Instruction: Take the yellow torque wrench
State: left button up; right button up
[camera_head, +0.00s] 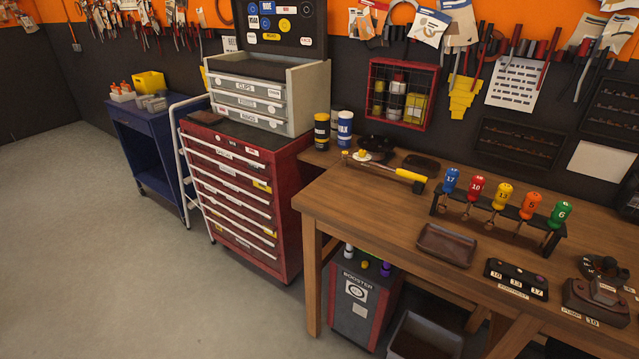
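A rack (485,215) on the wooden workbench (375,215) holds a row of upright tools with coloured handles. The yellow-handled tool (502,194), its number seemingly 13, stands in the middle. On its left are a red-handled tool (475,187) marked 10 and a blue-handled tool (451,180) marked 17. On its right are an orange-handled tool (530,205) and a green-handled tool (559,214). A long tool with a yellow grip (410,176) lies farther left on the bench; I cannot tell its exact kind. Neither gripper is in view.
A brown tray (446,244), a black numbered holder (516,279) and dark parts (597,298) lie in front of the rack. A red tool cabinet (240,195) stands left of the bench. A grey booster box (357,300) is beneath it. The left floor is clear.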

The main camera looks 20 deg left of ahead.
aim_at(411, 176)
jog(key=u, duration=0.15)
jog(key=k, duration=0.4)
jog(key=u, duration=1)
jog(key=i, duration=1.6)
jog(key=z, duration=0.9)
jog(key=i, duration=0.45)
jog(key=z, duration=0.4)
